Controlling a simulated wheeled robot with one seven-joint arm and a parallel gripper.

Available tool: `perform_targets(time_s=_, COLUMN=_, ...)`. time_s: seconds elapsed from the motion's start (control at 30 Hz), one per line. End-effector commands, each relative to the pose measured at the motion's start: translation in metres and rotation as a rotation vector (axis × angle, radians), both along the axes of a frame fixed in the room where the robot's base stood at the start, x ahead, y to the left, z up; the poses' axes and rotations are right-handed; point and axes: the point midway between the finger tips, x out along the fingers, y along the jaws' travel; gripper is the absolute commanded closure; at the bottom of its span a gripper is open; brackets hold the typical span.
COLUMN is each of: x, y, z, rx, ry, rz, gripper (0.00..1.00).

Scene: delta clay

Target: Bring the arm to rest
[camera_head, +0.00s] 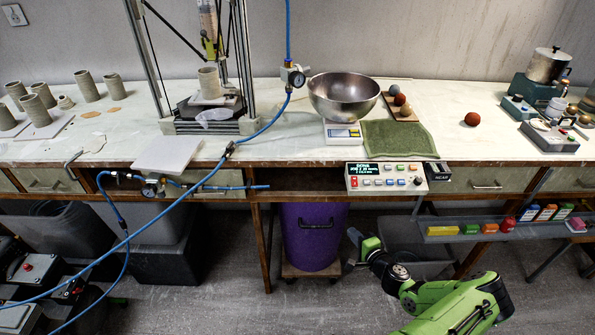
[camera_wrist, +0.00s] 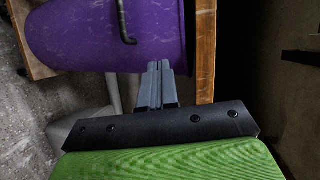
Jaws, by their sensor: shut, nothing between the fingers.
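My green arm reaches in from the lower right of the head view. My gripper (camera_head: 352,250) is in front of the workbench, below its top and near the purple bin (camera_head: 312,235). In the wrist view my gripper (camera_wrist: 160,68) shows its two grey fingers closed together with nothing between them. The purple bin (camera_wrist: 100,35) lies just beyond the fingertips there, beside a wooden table leg (camera_wrist: 205,50). I cannot tell the exact gap between fingertips and bin.
The workbench (camera_head: 270,120) holds a steel bowl (camera_head: 343,95), a green towel (camera_head: 398,139) and several clay cups at left. A control box (camera_head: 385,178) hangs at its front edge. A rail with coloured blocks (camera_head: 490,230) lies right of my gripper. Blue hoses (camera_head: 180,205) cross the left side.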

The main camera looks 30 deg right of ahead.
Motion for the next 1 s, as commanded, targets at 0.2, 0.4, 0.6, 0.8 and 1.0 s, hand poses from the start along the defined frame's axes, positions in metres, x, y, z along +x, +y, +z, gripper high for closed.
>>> perform_targets(time_s=0.2, x=0.003, y=0.002, z=0.003, rx=-0.008, ry=0.007, rz=0.018, gripper=1.0)
perform_targets(time_s=0.4, x=0.044, y=0.064, z=0.067, rx=-0.174, ry=0.158, rz=0.404, gripper=1.0)
perform_targets(time_s=0.6, x=0.058, y=0.152, z=0.149, rx=-0.416, ry=0.409, rz=0.846, gripper=1.0)
perform_targets(time_s=0.8, x=0.038, y=0.225, z=0.241, rx=-0.683, ry=0.646, rz=1.113, gripper=1.0)
perform_targets(time_s=1.0, x=-0.011, y=0.287, z=0.337, rx=-0.946, ry=0.813, rz=1.207, gripper=1.0)
